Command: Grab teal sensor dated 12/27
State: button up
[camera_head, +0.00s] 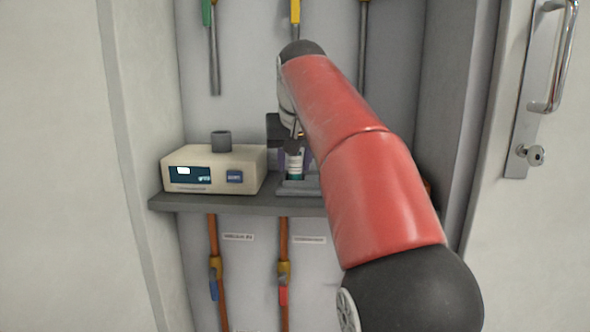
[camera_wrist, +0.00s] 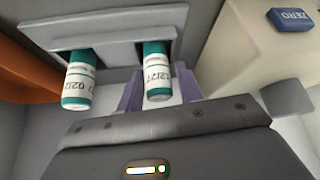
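In the wrist view, a teal sensor (camera_wrist: 158,80) with a white label reading 12/27 sits at the right of a grey holder (camera_wrist: 110,36). A second teal sensor (camera_wrist: 78,82) with a different date, hard to read, sits to its left. My gripper (camera_wrist: 160,96) is open, with one purple finger on each side of the 12/27 sensor. Small gaps show, and I cannot tell whether either finger touches it. In the head view, a sensor (camera_head: 295,164) shows beside my gripper's purple finger; my red arm hides most of the holder (camera_head: 298,187).
A beige device (camera_head: 213,168) with a display stands left on the grey shelf (camera_head: 230,203); its blue ZERO button (camera_wrist: 291,19) shows in the wrist view. Pipes with valves hang above and below. Cabinet walls stand close on both sides, with a door handle (camera_head: 556,60) at right.

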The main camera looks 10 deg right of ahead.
grip_shut()
jog(key=shift+r, duration=0.1)
